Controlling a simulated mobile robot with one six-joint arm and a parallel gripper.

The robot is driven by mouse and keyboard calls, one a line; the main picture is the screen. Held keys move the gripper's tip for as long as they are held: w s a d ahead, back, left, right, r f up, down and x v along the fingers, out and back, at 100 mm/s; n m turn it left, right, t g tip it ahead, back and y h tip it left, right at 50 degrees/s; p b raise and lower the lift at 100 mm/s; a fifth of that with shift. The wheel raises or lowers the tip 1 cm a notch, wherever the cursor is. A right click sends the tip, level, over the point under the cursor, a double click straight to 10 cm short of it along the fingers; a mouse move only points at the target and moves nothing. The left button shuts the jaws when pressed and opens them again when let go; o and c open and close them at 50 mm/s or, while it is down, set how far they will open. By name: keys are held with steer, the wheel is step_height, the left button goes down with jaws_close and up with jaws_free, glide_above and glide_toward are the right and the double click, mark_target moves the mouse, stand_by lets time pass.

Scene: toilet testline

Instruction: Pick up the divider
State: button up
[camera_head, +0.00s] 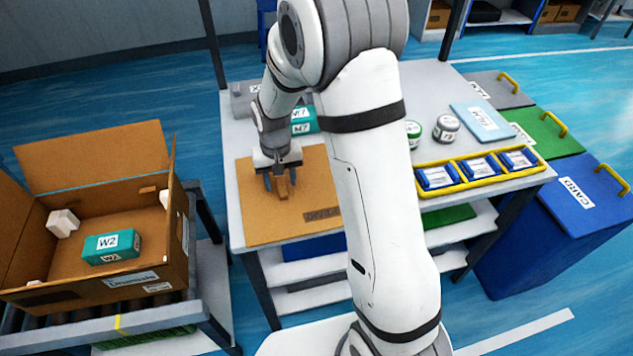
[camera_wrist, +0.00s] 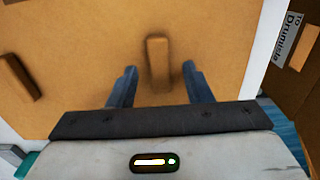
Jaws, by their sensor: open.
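The divider (camera_head: 262,217) is a flat brown board with a dark printed label, lying on the table to the left of my arm. In the wrist view the divider (camera_wrist: 90,30) fills most of the picture and has two raised brown grips. One grip (camera_wrist: 157,62) stands between and slightly beyond my fingertips; the other (camera_wrist: 18,77) is at the left. My gripper (camera_head: 281,180) points down over the board, and its blue fingers (camera_wrist: 160,70) are apart with a gap on each side of the grip. My arm hides the board's right part.
An open carton (camera_head: 95,210) with a teal W2 box (camera_head: 112,246) and white corner pieces stands at the left. Teal boxes (camera_head: 303,121) sit behind the board. A yellow tray (camera_head: 480,168) of blue packs, two jars and bins are at the right.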

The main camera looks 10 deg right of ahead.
steer(key=shift+f, duration=0.6)
steer(key=shift+c, duration=0.5)
jaws_close()
